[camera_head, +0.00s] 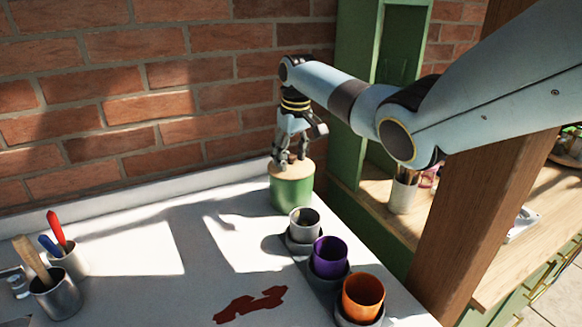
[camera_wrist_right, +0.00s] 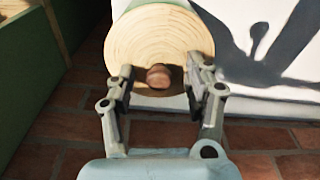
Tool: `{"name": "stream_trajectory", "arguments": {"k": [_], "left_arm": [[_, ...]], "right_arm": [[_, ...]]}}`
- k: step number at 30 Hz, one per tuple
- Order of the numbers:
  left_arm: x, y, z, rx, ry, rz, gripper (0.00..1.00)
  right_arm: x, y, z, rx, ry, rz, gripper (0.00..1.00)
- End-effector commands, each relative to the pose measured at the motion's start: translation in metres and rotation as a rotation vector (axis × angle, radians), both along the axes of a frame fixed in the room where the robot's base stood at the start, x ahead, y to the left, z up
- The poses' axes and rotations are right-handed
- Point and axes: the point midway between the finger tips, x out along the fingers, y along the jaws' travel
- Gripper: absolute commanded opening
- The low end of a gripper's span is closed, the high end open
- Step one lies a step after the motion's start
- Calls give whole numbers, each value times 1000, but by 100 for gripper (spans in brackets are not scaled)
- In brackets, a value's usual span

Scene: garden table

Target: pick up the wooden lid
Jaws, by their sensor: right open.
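The wooden lid (camera_head: 306,168) sits on top of a green canister (camera_head: 292,193) at the back of the table, near the brick wall. My right gripper (camera_head: 290,165) is directly above the lid, pointing down. In the right wrist view the lid's round, ringed wooden face (camera_wrist_right: 158,40) shows, with a small brown knob (camera_wrist_right: 158,76). The open fingers of my right gripper (camera_wrist_right: 160,88) stand on either side of the knob, with gaps visible. I cannot tell whether the fingertips touch the lid. My left gripper is not in view.
Grey, purple (camera_head: 329,257) and orange (camera_head: 363,297) cups stand in a row in front of the canister. Metal cups (camera_head: 57,298) with tools stand at the left. A wooden post (camera_head: 470,210) and green cabinet (camera_head: 352,110) are at the right. The table's middle is mostly clear.

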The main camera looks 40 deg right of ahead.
Motion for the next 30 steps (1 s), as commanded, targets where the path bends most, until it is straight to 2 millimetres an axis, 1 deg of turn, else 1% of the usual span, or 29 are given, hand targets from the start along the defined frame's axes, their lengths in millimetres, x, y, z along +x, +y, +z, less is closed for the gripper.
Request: {"name": "stream_trajectory", "arguments": {"k": [1, 2, 10, 30], "left_arm": [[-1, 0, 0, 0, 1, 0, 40], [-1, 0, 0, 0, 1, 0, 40], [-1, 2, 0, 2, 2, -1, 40], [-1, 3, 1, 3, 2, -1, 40]], "right_arm": [[-1, 0, -1, 0, 1, 0, 40], [-1, 0, -1, 0, 1, 0, 36], [-1, 0, -2, 0, 4, 0, 1], [-4, 2, -4, 4, 12, 0, 0]]}}
